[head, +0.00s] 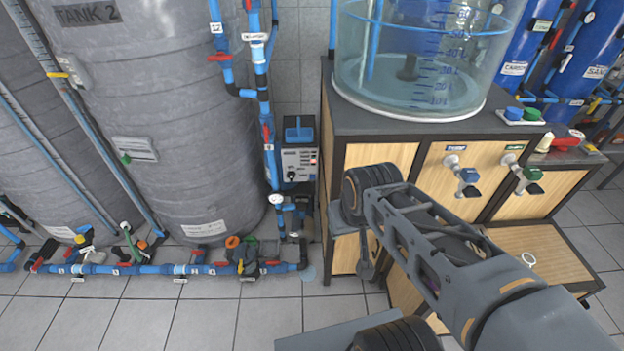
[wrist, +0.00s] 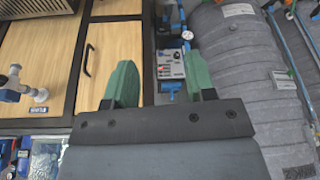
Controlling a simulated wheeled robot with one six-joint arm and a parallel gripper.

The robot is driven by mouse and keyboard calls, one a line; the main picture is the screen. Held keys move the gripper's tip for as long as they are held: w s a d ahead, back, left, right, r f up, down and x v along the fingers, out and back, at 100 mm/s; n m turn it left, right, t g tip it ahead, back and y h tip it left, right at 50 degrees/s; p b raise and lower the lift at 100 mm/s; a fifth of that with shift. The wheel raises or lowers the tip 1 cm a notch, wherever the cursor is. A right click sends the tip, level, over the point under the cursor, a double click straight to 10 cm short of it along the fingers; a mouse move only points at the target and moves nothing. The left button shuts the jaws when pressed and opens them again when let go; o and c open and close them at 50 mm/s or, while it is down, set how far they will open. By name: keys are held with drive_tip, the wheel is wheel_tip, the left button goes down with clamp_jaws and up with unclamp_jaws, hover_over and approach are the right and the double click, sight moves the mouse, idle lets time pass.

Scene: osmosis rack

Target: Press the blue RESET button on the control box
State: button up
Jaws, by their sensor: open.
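The control box is a small grey panel (head: 298,163) with a blue part (head: 298,133) on top, between the grey tank and the wooden cabinet. In the wrist view, which looks inverted, the box (wrist: 171,65) shows between my fingers, with small controls on its face and the blue part (wrist: 169,87) below. A dark knob and a small red spot show on the panel. I cannot make out which control is the blue RESET button. My gripper (wrist: 158,58) is open and empty, its two green fingers apart. The box appears beyond the fingertips, with no visible contact.
The grey tank (head: 175,120) stands left of the box, with blue pipes (head: 265,110) close beside it. The wooden cabinet (head: 375,158) stands right, carrying a clear water vessel (head: 420,70) and blue and green buttons (head: 522,114). Low pipes and valves cross the floor at left.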

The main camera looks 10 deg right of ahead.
clamp_jaws()
idle(1.2)
